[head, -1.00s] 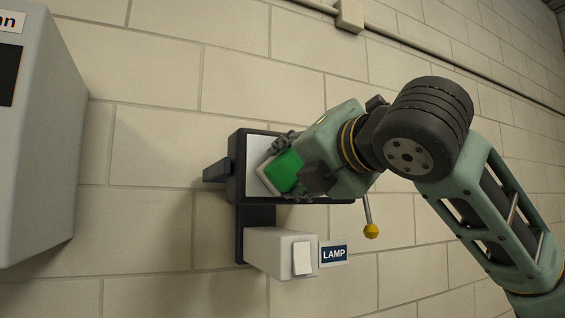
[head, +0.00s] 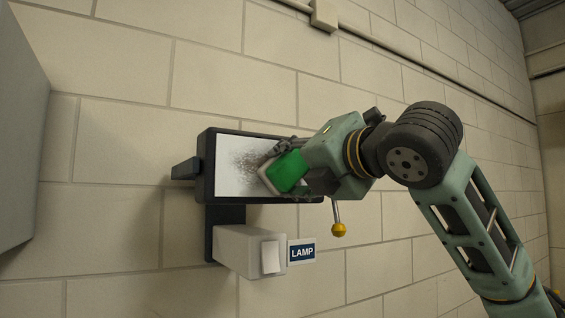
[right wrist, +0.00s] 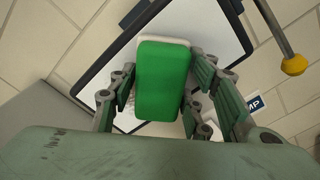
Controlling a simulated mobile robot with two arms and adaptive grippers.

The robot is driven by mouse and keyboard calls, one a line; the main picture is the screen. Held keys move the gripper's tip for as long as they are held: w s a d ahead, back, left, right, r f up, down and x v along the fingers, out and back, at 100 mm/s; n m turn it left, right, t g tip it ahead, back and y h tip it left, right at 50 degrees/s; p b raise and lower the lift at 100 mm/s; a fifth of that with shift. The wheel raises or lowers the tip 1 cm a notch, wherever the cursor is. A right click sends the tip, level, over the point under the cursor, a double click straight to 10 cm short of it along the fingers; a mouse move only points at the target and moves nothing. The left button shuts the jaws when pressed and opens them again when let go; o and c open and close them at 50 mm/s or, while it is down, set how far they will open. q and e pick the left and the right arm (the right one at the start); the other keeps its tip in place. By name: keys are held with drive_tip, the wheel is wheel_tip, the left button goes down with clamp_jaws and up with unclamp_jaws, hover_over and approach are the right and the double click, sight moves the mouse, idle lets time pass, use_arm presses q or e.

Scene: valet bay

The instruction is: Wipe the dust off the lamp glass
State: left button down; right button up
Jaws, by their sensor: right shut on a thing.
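The lamp (head: 205,165) is a dark-framed box on the wall with a pale glass (head: 228,180). Grey speckled dust (head: 247,168) lies on the middle of the glass, left of my right gripper. My right gripper (head: 284,168) is shut on a green block with a white pad (head: 291,170), with the pad side toward the glass. In the right wrist view the green block (right wrist: 163,80) sits between both fingers, in front of the glass (right wrist: 213,30). I cannot tell whether the pad touches the glass. The glass behind the gripper is hidden. My left gripper is out of view.
Below the lamp, a grey box (head: 240,250) with a pale switch plate and a blue LAMP label (head: 302,252) stick out from the wall. A yellow-tipped rod (head: 338,228) hangs by my gripper. A large grey cabinet (head: 20,130) stands at the left.

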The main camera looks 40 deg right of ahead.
sight(229, 165)
drive_tip(key=shift+d, duration=0.75)
drive_tip(key=shift+p, duration=0.3)
drive_tip(key=shift+w+a+p, duration=0.15)
drive_tip(key=shift+a+p, duration=0.55)
drive_tip(key=shift+a, duration=2.25)
drive_tip(key=shift+w+a+p, duration=0.15)
drive_tip(key=shift+a+p, duration=0.55)
drive_tip(key=shift+a, duration=2.2)
drive_tip(key=shift+s+d, duration=0.15)
drive_tip(key=shift+d, duration=2.75)
drive_tip(key=shift+s+d, duration=0.15)
drive_tip(key=shift+d, duration=2.75)
drive_tip(key=shift+d+f, duration=0.1)
drive_tip(key=shift+d, duration=0.05)
drive_tip(key=shift+w+a, duration=0.15)
drive_tip(key=shift+a, duration=2.85)
drive_tip(key=shift+w+a, duration=0.15)
drive_tip(key=shift+a, duration=2.8)
drive_tip(key=shift+d, duration=0.15)
